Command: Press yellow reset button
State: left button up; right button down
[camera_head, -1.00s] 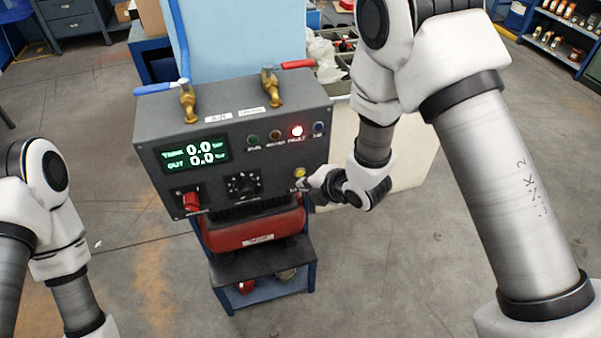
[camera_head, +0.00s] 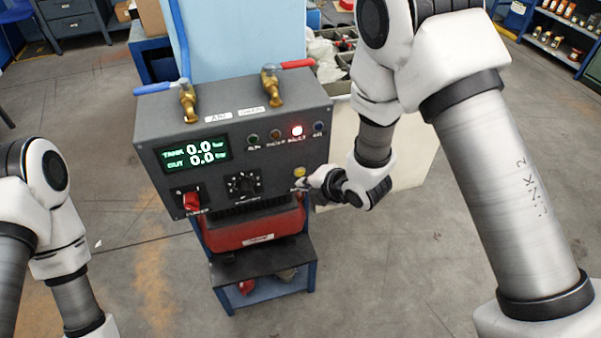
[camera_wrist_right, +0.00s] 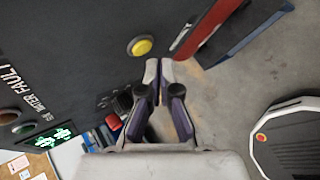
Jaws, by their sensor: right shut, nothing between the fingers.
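The yellow button (camera_head: 300,171) sits at the lower right of the grey control box's front (camera_head: 240,120). It also shows in the right wrist view (camera_wrist_right: 141,46), uncovered, just beyond my fingertips. My right gripper (camera_head: 314,181) is shut and empty, right beside the button at the box's right end; its fingertips (camera_wrist_right: 158,66) show in the wrist view with a gap to the button in the picture. Whether the fingers touch the panel I cannot tell. My left arm is at the left edge; its gripper is out of the picture.
Two valves stand on top, one blue-handled (camera_head: 155,88), one red-handled (camera_head: 297,64). A red tank (camera_head: 250,232) sits below. Floor is clear to the left.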

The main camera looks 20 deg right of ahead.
jog(key=shift+w, duration=0.45)
jog(key=shift+w, duration=0.4)
dwell(0.6)
jog(key=shift+s, duration=0.15)
jog(key=shift+s+b, duration=0.4)
jog(key=shift+s, duration=0.3)
jog(key=s+b, duration=0.1)
jog(key=s, duration=0.4)
jog(key=shift+d, duration=0.1)
